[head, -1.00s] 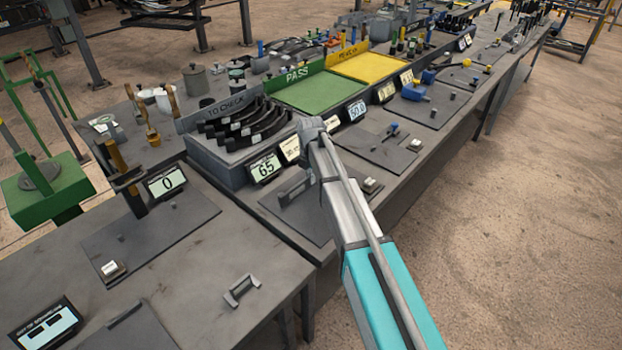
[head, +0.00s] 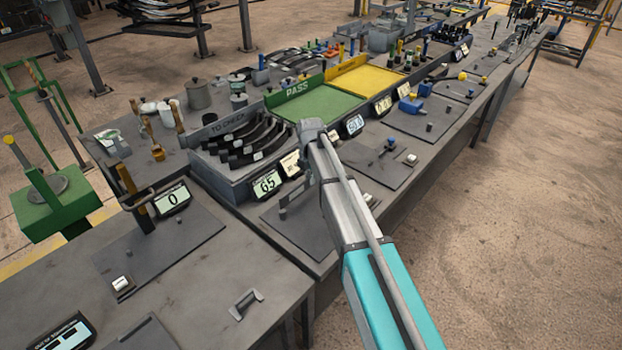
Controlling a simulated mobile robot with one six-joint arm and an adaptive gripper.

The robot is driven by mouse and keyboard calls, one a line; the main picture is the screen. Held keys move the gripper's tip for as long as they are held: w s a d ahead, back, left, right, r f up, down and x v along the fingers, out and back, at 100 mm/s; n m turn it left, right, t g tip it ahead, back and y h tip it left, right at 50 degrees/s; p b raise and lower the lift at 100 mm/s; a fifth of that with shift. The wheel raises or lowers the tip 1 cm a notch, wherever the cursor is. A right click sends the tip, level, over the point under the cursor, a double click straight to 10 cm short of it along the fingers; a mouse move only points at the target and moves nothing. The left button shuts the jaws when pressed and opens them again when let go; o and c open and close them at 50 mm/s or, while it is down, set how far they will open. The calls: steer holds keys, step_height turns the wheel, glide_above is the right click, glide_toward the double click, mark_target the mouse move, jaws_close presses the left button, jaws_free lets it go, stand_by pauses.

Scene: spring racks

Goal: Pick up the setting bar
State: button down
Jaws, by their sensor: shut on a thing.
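The setting bar (head: 297,192) is a small grey bar in the head view, just left of my arm and in front of the 65 display. It sits slantwise above a dark plate on the bench, with a short upright end at its left. My gripper (head: 314,180) is at the bar's right end, shut on it. My own arm covers most of the gripper and that end of the bar, so the fingers are hardly seen.
The 65 display (head: 267,184) and the TO CHECK rack (head: 236,172) of dark curved springs stand close behind. A green PASS tray (head: 310,103) and a yellow tray (head: 368,80) lie further back. A grey handle-shaped piece (head: 245,303) lies on the front bench.

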steer(key=shift+r+p, duration=1.15)
steer(key=shift+r, duration=0.35)
